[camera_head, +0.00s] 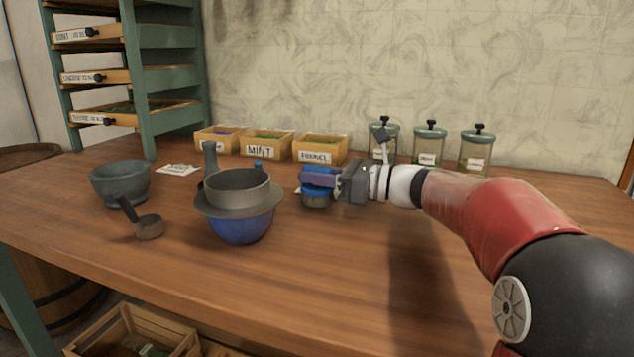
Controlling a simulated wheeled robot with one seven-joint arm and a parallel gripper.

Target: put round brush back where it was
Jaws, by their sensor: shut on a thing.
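My gripper (318,178) reaches in from the right, low over the middle of the table, and is shut. Its fingers are around the top of a small round thing with a blue upper part and a grey-green lower part, which looks like the round brush (316,200). The fingers hide part of it. I cannot tell whether its underside touches the table. A bit of a white card shows at its left edge.
A blue bowl (240,228) with a grey sieve-like vessel (238,188) stands close left. Further left are a mortar (121,184) and a small scoop (149,228). Labelled boxes (319,149) and lidded jars (429,145) line the back. The front right table (360,270) is clear.

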